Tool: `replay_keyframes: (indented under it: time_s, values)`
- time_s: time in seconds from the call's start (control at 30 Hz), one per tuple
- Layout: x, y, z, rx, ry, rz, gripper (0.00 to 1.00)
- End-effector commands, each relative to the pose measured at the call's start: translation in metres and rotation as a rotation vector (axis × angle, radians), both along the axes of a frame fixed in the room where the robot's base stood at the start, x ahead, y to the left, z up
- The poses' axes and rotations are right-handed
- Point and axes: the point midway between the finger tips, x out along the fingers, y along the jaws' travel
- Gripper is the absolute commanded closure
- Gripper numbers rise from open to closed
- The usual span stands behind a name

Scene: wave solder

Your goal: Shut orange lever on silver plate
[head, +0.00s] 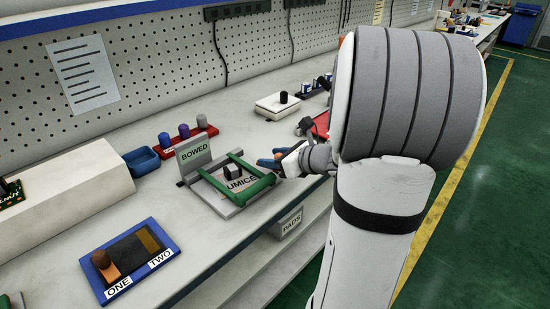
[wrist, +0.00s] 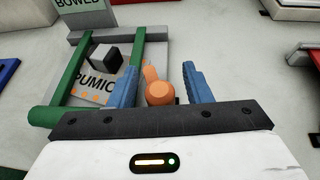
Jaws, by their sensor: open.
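The orange lever (wrist: 157,88) has a round knob end and stands between my gripper's two blue fingers in the wrist view. My gripper (wrist: 157,85) is open, with a finger on each side of the lever; I cannot tell whether either touches it. In the head view my gripper (head: 270,158) is at the right end of the silver plate (head: 214,197), and the lever is mostly hidden there. The plate carries a green frame (head: 259,187), a dark block (head: 232,171), a PUMICE label and an upright BOWED sign (head: 194,152).
A blue tray (head: 173,252) marked ONE and TWO, with a brown-knobbed piece, lies at the front left. A red rack (head: 204,134) of knobs and a blue bin (head: 141,161) stand behind the plate. A white box (head: 281,106) stands farther back. The bench's front edge is close.

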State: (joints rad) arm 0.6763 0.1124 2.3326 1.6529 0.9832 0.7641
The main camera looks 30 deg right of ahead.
Motion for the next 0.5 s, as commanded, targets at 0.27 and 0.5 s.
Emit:
replay_keyframes:
  time_s: [0.27,0.5]
  values:
    - [-0.0004,-0.0004,0.0,0.0,0.0,0.0,0.7]
    - [-0.0006,-0.0006,0.0,-0.001,0.001,-0.001,0.9]
